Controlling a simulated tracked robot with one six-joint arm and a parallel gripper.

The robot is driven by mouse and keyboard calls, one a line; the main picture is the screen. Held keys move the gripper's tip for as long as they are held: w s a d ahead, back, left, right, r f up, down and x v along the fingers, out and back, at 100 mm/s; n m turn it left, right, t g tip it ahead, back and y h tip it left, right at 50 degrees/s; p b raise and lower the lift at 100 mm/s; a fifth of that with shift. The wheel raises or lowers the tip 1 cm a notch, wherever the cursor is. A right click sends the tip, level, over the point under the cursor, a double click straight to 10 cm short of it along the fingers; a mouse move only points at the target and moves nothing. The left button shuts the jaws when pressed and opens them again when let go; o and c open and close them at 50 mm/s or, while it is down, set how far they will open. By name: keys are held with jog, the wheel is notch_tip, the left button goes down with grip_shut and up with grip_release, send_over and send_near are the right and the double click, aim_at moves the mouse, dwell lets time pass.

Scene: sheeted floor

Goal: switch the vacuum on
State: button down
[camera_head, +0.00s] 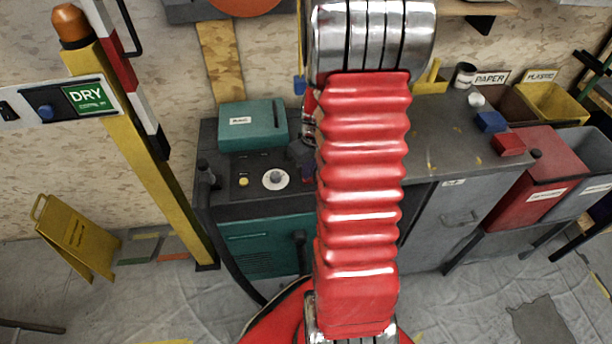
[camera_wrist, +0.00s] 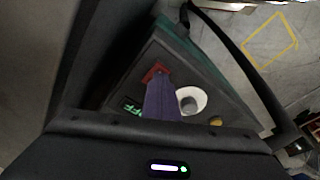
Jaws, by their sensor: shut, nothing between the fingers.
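The vacuum (camera_head: 262,238) is a teal and dark grey machine against the wall, left of my arm in the head view. Its dark top panel carries a white dial with a grey knob (camera_head: 276,178) and a yellow button (camera_head: 243,182). The dial (camera_wrist: 200,96) and button (camera_wrist: 216,121) also show in the wrist view. A red switch-like part (camera_wrist: 156,70) lies at the tips of my gripper (camera_wrist: 160,84), which is shut and empty. I cannot tell whether they touch. Small green lettering (camera_wrist: 131,105) glows beside the fingers, partly hidden. In the head view my arm hides part of the panel.
A yellow post (camera_head: 150,150) with a DRY sign (camera_head: 88,97) stands left of the vacuum. A black hose (camera_head: 222,240) curves down its left side. A grey cabinet (camera_head: 425,225) and a red bin (camera_head: 530,180) stand right. The sheeted floor in front is mostly clear.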

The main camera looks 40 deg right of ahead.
jog(key=shift+f, duration=0.65)
dwell(0.7)
jog(key=shift+r, duration=0.1)
notch_tip(320, 180, up, 7)
dwell(1.1)
jog(key=shift+s, duration=0.1)
dwell(0.5)
